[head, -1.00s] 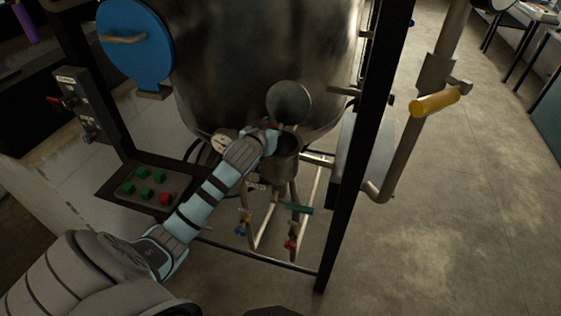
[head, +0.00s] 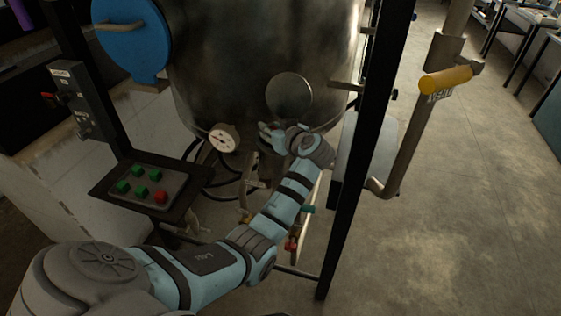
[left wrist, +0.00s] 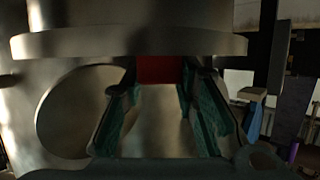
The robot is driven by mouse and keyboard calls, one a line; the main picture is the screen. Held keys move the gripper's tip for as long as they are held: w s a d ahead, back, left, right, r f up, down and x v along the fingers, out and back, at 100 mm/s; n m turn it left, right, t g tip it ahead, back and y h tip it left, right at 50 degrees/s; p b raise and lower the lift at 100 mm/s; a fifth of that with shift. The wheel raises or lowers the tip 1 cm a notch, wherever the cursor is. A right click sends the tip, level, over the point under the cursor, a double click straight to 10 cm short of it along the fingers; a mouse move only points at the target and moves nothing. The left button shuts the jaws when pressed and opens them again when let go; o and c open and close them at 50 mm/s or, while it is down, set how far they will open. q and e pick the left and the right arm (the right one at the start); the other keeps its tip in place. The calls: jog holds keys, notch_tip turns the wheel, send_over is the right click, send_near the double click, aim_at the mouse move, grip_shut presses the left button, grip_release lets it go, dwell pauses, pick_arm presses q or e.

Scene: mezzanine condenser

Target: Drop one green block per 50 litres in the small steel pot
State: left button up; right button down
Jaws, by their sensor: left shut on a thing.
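My left gripper (head: 268,133) is at the front of the large steel vessel, below the round steel lid (head: 289,95). In the left wrist view my left gripper (left wrist: 162,85) is shut on a red block (left wrist: 158,69). The small steel pot is hidden behind my arm in the head view. A steel rim, seemingly the pot's (left wrist: 130,43), runs behind the red block in the wrist view. My right gripper is out of view.
A black frame post (head: 350,190) and a pipe with a yellow handle (head: 445,80) stand to the right. The floor at right is clear.

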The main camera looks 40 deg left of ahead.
pick_arm(q)
jog(key=o, duration=1.2)
jog(key=shift+r, duration=0.1)
jog(key=v, duration=1.2)
